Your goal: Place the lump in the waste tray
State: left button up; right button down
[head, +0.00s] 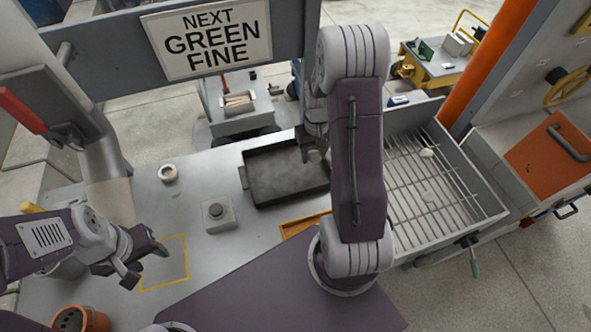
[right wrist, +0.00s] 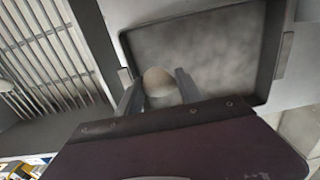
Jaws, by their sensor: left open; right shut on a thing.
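A pale, rounded lump (right wrist: 160,84) sits between the two fingers of my right gripper (right wrist: 158,92), which is shut on it. In the head view the lump (head: 314,156) shows small at the fingertips of my right gripper (head: 312,150), over the right part of a dark, shallow tray (head: 280,181), apparently the waste tray. My right arm covers part of that side. The tray also shows in the right wrist view (right wrist: 215,50), with a mottled grey floor; its gap below the lump is hard to judge. My left gripper (head: 146,262) is open and empty at the lower left.
A button box (head: 217,213), a tape-like ring (head: 168,173) and a yellow outlined square (head: 165,262) are on the grey bench. A sign (head: 208,38) hangs behind.

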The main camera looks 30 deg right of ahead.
send_over(298, 177)
notch_tip(298, 177, down, 3)
jog(key=shift+s+p, duration=0.1)
jog(key=shift+p, duration=0.2)
notch_tip(298, 177, down, 3)
jog(key=shift+s+f+p, duration=0.1)
jog(key=shift+p, duration=0.2)
jog(key=shift+f, duration=0.45)
jog(key=shift+f, duration=0.15)
jog(key=c, duration=0.8)
grip_release()
jog(key=shift+o, duration=0.2)
